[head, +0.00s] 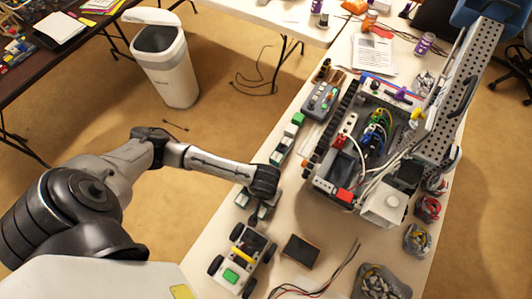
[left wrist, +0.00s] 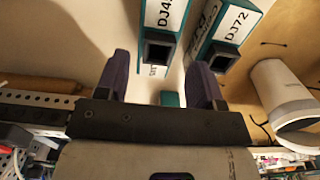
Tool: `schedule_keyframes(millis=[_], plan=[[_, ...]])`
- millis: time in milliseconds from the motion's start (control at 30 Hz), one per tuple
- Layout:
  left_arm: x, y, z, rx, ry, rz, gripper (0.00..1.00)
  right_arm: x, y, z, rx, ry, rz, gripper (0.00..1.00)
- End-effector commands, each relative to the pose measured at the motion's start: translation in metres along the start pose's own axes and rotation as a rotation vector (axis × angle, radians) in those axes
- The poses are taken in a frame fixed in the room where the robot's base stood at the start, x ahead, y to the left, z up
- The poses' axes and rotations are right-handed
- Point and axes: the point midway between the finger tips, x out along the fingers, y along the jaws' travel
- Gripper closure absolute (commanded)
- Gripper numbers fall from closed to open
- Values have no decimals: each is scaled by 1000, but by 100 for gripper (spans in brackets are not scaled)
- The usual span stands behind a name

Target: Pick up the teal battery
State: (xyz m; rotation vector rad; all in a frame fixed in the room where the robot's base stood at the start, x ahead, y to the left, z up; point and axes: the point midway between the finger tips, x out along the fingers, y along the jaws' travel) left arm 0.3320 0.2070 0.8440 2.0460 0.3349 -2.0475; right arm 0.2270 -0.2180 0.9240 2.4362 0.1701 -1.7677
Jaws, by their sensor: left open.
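In the left wrist view, a teal battery (left wrist: 158,52) with a white label starting "DJ4" and a dark socket end lies ahead of my fingers, roughly between their lines. My left gripper (left wrist: 162,72) is open with nothing held. A small teal piece (left wrist: 168,98) shows low between the fingers. In the head view, my left gripper (head: 254,206) is low over the table's left edge; dark shapes there are hard to tell apart. My right gripper is not in view.
A small wheeled vehicle (head: 240,260) and a dark flat box (head: 301,250) are nearby on the table. Teal-and-white blocks (head: 279,153) line the left edge beyond. A large wheeled robot (head: 340,165) fills the table's right side. A white bin (head: 170,72) stands on the floor.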

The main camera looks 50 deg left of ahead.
Motion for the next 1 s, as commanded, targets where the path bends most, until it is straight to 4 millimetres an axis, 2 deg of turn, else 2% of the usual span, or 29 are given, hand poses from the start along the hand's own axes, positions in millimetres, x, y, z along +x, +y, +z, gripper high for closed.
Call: schedule_keyframes(millis=[267,633,1000], plan=[[15,0,0,0,0,1,38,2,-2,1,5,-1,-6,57],[58,3,0,1,1,0,38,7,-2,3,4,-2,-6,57],[64,2,0,2,1,1,39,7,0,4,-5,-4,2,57]])
